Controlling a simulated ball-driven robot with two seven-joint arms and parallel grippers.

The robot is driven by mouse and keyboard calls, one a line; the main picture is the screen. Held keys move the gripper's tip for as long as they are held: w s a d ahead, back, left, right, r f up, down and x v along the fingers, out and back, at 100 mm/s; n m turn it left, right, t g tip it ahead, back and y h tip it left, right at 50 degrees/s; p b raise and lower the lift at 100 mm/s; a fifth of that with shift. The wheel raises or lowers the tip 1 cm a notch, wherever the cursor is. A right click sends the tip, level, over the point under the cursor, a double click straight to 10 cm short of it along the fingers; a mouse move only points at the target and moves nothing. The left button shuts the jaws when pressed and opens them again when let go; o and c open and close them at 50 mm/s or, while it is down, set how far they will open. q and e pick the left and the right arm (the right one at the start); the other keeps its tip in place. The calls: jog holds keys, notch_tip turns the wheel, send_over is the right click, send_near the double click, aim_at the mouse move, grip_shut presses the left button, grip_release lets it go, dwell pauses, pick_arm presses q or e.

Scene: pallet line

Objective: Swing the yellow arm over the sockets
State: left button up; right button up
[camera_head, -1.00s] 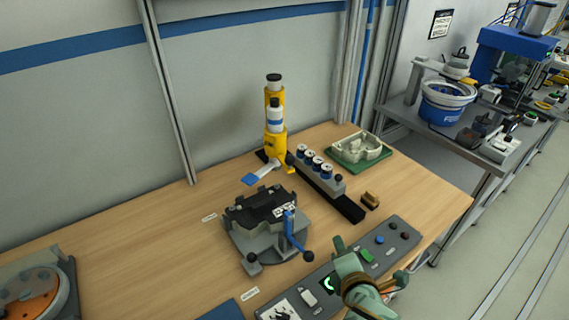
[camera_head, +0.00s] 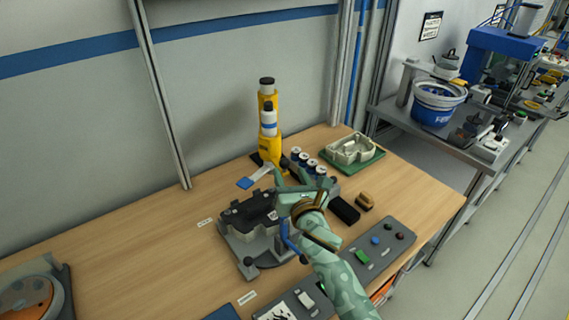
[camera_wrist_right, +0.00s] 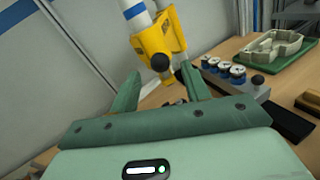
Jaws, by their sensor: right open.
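The yellow arm (camera_head: 269,150) stands upright at the back of the bench, with white and blue cylinders and dark caps. In the right wrist view its yellow part (camera_wrist_right: 158,36) carries a black ball knob (camera_wrist_right: 160,63). My right gripper (camera_head: 300,180) is open and empty, in front of the yellow arm and above the bench. In the wrist view its fingers (camera_wrist_right: 158,84) stand on either side of the knob, which appears ahead of the tips; contact cannot be told. The sockets cannot be clearly made out; a dark-topped fixture (camera_head: 247,215) sits left of the gripper. My left gripper is out of view.
A row of several blue-and-white spools (camera_wrist_right: 223,69) stands on a grey rail right of the gripper. A green tray (camera_head: 370,162) with a pale casting lies behind. A button panel (camera_head: 385,258) is near the front edge. The bench's left middle is clear.

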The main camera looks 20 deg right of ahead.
aim_at(286, 167)
jog(key=w, duration=0.5)
jog(key=shift+w+b, duration=0.25)
jog(key=shift+b, duration=0.1)
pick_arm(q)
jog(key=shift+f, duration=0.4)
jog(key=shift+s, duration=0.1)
